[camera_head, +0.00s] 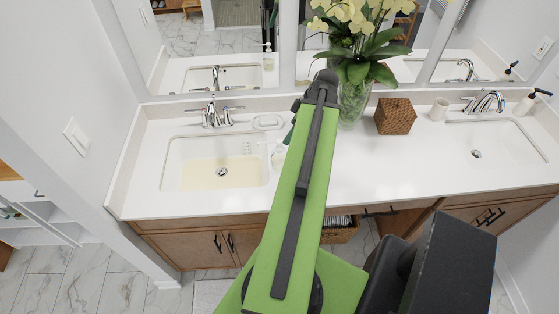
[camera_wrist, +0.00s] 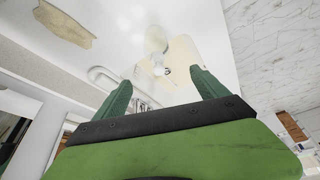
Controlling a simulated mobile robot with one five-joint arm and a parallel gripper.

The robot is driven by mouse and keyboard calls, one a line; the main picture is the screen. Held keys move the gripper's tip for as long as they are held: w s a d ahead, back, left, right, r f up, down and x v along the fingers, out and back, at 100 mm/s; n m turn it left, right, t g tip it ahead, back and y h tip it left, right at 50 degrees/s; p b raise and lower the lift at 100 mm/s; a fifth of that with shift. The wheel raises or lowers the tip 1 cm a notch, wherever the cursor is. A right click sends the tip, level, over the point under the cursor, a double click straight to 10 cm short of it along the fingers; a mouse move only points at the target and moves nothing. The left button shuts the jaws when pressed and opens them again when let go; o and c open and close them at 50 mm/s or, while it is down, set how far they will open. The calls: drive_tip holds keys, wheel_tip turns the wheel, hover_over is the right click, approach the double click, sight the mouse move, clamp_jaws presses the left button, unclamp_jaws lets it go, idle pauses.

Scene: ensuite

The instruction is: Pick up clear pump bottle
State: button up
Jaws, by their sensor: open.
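The clear pump bottle (camera_head: 278,156) stands upright on the white counter, just right of the left sink. In the wrist view, a pale see-through shape that looks like the bottle (camera_wrist: 156,42) shows beyond the fingertips, against the sink's beige basin. My gripper (camera_wrist: 160,86) is open, with its two green fingers apart and nothing between them. In the head view my green arm reaches over the counter right of the bottle and hides most of the gripper.
The left sink (camera_head: 185,160) and its faucet (camera_head: 210,116) are left of the bottle. A soap dish (camera_head: 267,121) lies behind it. A flower vase (camera_head: 354,102), woven box (camera_head: 394,117), cup (camera_head: 439,109) and another pump bottle (camera_head: 525,104) stand to the right. A mirror backs the counter.

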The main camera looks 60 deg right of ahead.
sight(280, 148)
drive_tip(key=b+x, duration=0.9)
drive_tip(key=x, duration=0.2)
drive_tip(key=shift+s+f+b, duration=0.1)
drive_tip(key=shift+f+b, duration=0.1)
drive_tip(key=shift+b, duration=0.15)
drive_tip(key=shift+w+f, duration=0.2)
drive_tip(key=shift+w, duration=0.05)
drive_tip(key=b+x, duration=0.5)
drive_tip(key=shift+d+f, duration=0.15)
drive_tip(key=shift+d, duration=0.1)
clamp_jaws()
